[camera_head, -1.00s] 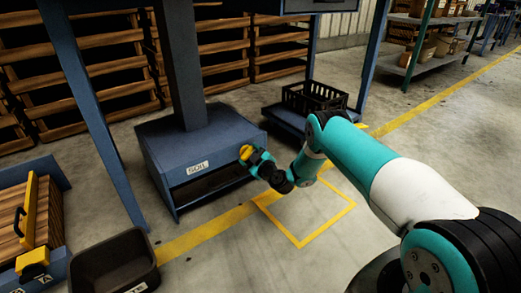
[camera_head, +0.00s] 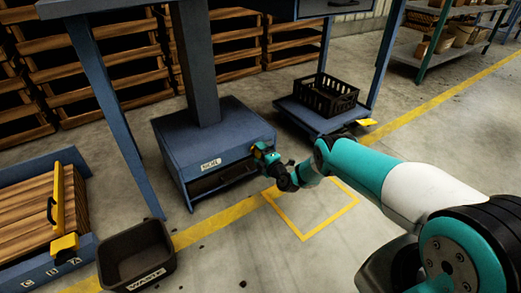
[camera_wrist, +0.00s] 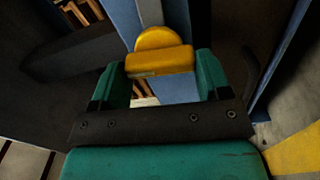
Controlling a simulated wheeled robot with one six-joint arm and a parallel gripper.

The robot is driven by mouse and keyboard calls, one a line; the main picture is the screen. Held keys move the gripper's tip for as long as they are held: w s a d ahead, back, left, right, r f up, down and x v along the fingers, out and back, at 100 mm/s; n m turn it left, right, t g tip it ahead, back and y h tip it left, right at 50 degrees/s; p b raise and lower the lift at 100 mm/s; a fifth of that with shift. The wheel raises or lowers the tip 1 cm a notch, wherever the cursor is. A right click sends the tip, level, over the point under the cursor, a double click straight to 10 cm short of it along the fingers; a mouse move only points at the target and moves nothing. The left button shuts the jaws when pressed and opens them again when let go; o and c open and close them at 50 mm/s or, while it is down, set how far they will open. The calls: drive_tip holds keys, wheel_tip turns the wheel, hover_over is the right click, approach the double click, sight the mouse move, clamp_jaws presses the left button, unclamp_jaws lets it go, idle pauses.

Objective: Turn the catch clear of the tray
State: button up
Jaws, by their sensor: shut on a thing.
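The yellow catch (camera_head: 259,147) sits at the right front corner of a blue box with a white label (camera_head: 211,164). In the wrist view the catch (camera_wrist: 160,58) shows a rounded top and a flat front bar. My gripper (camera_head: 263,154) is at that corner. In the wrist view its teal fingers (camera_wrist: 160,76) are shut on the catch, one on each side. A dark slot under the label holds what may be the tray (camera_head: 222,177). The gripper partly hides the catch, and I cannot tell whether the catch overlaps the tray.
A black waste bin (camera_head: 137,240) and a crate of wooden slats (camera_head: 28,220) with a yellow bar stand at left. A black basket (camera_head: 330,95) sits on a low blue shelf behind. Blue posts rise around the box. The yellow-marked floor in front is clear.

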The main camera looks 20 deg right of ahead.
drive_tip(key=shift+s+f+n+p, duration=0.1)
drive_tip(key=shift+f+n+p, duration=0.05)
drive_tip(key=shift+n+p, duration=0.3)
drive_tip(key=shift+n, duration=0.25)
drive_tip(key=o, duration=1.3)
drive_tip(key=shift+s+d+p, duration=0.1)
drive_tip(key=shift+s+p, duration=0.15)
drive_tip(key=shift+p, duration=0.15)
drive_tip(key=shift+s+d+p, duration=0.55)
drive_tip(key=shift+s+p, duration=1.25)
drive_tip(key=shift+s, duration=0.95)
drive_tip(key=shift+s+d+p, duration=0.5)
drive_tip(key=shift+s+p, duration=1.3)
drive_tip(key=shift+s, duration=0.9)
drive_tip(key=shift+s+d+p, duration=0.55)
drive_tip(key=shift+s+p, duration=1.25)
drive_tip(key=shift+s, duration=0.95)
